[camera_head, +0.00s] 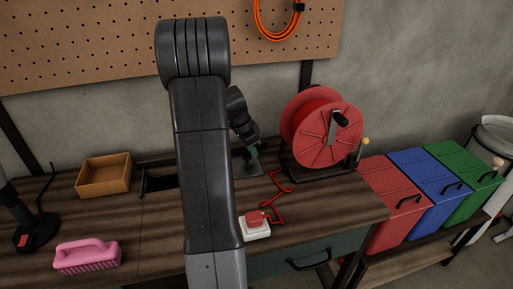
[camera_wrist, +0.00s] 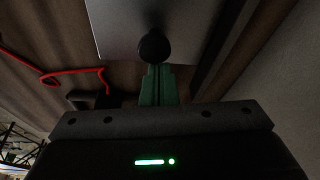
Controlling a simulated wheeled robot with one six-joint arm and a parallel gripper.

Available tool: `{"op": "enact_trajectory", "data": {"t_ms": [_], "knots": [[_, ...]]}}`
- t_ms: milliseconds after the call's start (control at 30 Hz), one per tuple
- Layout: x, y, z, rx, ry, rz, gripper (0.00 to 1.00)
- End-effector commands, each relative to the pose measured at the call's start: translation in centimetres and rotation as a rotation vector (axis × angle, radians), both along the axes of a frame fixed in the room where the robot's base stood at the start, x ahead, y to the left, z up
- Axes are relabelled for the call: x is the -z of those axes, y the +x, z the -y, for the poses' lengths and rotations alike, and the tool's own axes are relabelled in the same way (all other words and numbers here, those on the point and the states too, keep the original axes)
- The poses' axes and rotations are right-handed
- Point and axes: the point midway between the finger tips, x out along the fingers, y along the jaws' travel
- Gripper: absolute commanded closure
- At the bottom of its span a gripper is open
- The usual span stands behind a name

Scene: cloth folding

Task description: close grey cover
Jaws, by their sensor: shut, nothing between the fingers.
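The grey cover (camera_head: 246,170) is a flat plate on the workbench, partly hidden behind my arm in the head view. It also shows in the wrist view (camera_wrist: 115,28) as a pale grey panel. A dark rectangular opening (camera_head: 160,181) in the bench lies to the left of my arm. My gripper (camera_head: 254,153) is over the cover, with its green fingers (camera_wrist: 155,75) shut and empty. A round black knob (camera_wrist: 153,47) appears at the fingertips in the wrist view; I cannot tell whether they touch it.
A red cable reel (camera_head: 325,130) stands right of my gripper, with a red cord (camera_head: 278,185) on the bench. A red button on a white base (camera_head: 255,228) is near the front. A cardboard box (camera_head: 104,176) and pink brush (camera_head: 88,257) are left. Coloured bins (camera_head: 395,200) stand right.

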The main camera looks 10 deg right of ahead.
Motion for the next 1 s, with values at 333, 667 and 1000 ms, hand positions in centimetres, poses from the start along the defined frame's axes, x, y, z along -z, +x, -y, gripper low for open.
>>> {"op": "enact_trajectory", "data": {"t_ms": [333, 667, 1000], "knots": [[0.0, 0.0, -0.2, -0.001, 0.0, 0.0, 1.0], [0.4, -0.1, -6.0, -0.007, -0.002, 0.002, 1.0], [0.2, -0.5, -14.5, -0.005, 0.0, 0.0, 1.0]]}}
